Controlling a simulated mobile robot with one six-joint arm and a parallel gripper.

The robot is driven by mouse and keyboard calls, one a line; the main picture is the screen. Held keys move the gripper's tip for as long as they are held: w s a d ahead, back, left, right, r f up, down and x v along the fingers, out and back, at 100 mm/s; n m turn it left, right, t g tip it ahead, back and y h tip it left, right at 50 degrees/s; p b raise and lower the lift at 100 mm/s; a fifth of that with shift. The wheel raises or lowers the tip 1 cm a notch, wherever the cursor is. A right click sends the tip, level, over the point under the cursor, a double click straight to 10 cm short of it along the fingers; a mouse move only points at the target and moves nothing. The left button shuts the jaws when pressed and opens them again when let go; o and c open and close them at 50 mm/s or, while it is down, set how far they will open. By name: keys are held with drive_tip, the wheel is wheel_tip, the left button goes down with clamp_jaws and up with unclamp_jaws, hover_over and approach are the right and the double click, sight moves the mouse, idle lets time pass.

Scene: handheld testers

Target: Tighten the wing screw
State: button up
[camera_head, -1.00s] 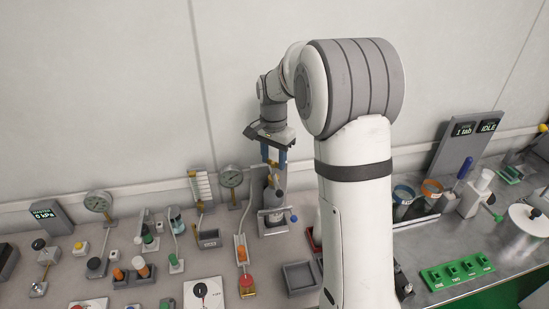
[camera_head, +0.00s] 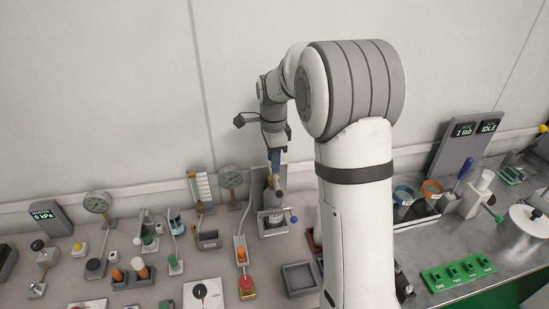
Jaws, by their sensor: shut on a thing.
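My gripper (camera_head: 275,163) points down over a small grey stand (camera_head: 272,222) near the wall, in the middle of the bench. Its blue fingers are shut on the top of a grey upright piece (camera_head: 275,197) on this stand. This piece seems to be the wing screw, but it is small and its wings cannot be made out. A blue-tipped lever (camera_head: 293,219) sticks out to the right of the stand's base. My arm hides the bench directly right of the stand.
A round gauge (camera_head: 231,178) and a red-knobbed tester (camera_head: 246,284) stand left of the stand. An empty grey tray (camera_head: 300,278) lies in front. Several small testers crowd the left bench. A green block (camera_head: 458,272) and a white pot (camera_head: 528,222) are at the right.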

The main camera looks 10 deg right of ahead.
idle(0.4)
drive_tip(key=o, duration=1)
wheel_tip(320, 180, up, 7)
drive_tip(key=shift+r+b, duration=0.2)
drive_tip(key=shift+b, duration=0.1)
drive_tip(key=shift+r, duration=0.2)
drive_tip(key=s+f+n+t, duration=0.1)
drive_tip(key=s+n, duration=0.5)
drive_tip(key=s, duration=0.3)
drive_tip(key=s+f+n+t, duration=0.1)
drive_tip(key=s+n, duration=0.5)
drive_tip(key=s, duration=0.4)
drive_tip(key=s+f+n+t, duration=0.1)
drive_tip(key=s+n, duration=0.4)
drive_tip(key=s, duration=0.4)
drive_tip(key=shift+s+d+n, duration=0.25)
drive_tip(key=shift+d+n, duration=0.1)
drive_tip(key=shift+n, duration=0.05)
